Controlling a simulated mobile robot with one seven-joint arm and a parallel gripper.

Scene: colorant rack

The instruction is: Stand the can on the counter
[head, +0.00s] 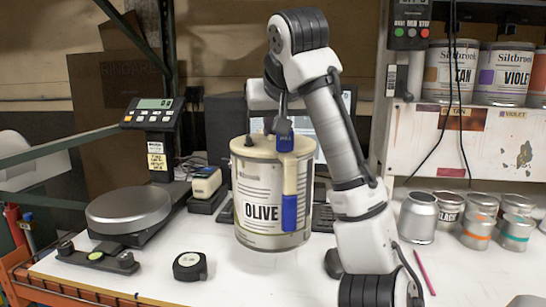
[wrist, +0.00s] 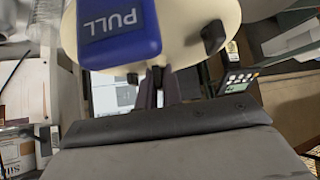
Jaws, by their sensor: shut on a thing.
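The can is a large cream canister labelled OLIVE (head: 262,212), with a cream lid, blue-and-cream handle parts and a small black knob. It is upright over the white counter (head: 300,268); I cannot tell whether its base touches. My gripper (head: 283,124) is at the top of the can and shut on it. In the wrist view the cream lid (wrist: 198,22) and the blue PULL tab (wrist: 118,28) are close in front of my gripper (wrist: 157,82). The exact gripped part is hidden.
A scale with a round steel plate (head: 128,209) and a tape measure (head: 190,266) are at left. A keyboard and monitor are partly hidden behind the can. Small metal cans (head: 418,218) and a pink pen (head: 425,272) are at right. Large labelled cans (head: 505,74) stand on a shelf.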

